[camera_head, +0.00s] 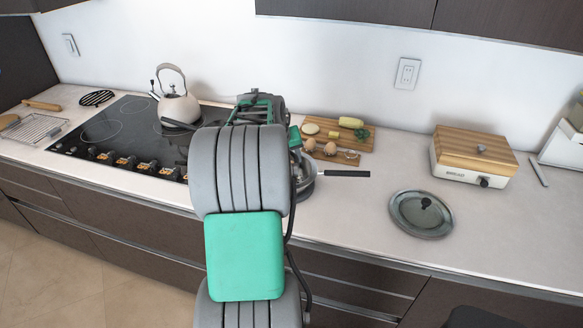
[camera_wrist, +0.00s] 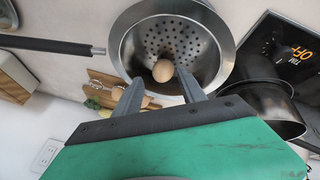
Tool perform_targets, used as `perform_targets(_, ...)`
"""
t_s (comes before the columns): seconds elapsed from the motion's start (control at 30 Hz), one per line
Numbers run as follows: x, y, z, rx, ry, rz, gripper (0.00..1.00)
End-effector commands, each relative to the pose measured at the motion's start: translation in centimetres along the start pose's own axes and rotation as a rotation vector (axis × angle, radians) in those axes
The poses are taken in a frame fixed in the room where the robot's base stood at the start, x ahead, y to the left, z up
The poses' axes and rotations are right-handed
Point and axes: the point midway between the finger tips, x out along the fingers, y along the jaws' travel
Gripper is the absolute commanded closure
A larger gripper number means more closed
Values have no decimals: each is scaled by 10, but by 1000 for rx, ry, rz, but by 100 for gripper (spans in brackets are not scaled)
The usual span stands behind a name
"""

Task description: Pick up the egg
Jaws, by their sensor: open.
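A brown egg (camera_wrist: 163,71) lies inside a steel perforated strainer (camera_wrist: 150,35) in the wrist view. My gripper (camera_wrist: 160,78) is open, with its two grey fingers pointing toward the strainer and the egg showing between their tips. I cannot tell how far the fingers are from the egg. In the head view my arm hides most of the strainer; its steel side (camera_head: 305,186) and black handle (camera_head: 348,173) stick out to the right. More brown eggs (camera_head: 331,148) sit on a wooden board (camera_head: 358,145) behind it.
A black cooktop (camera_head: 120,130) with a kettle (camera_head: 178,107) is at left. A dark pot (camera_wrist: 268,105) shows beside the strainer in the wrist view. A glass lid (camera_head: 420,213) and a wood-topped bread box (camera_head: 474,158) stand at right, with clear counter around them.

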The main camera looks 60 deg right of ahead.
Motion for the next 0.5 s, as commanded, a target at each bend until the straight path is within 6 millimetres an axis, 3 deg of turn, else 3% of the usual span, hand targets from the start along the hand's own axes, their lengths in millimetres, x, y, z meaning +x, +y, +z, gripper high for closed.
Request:
perform_targets(0.33, 54, -4, -7, 0, -3, -2, 52)
perform_targets(0.5, 63, -4, -8, 0, 2, -1, 52)
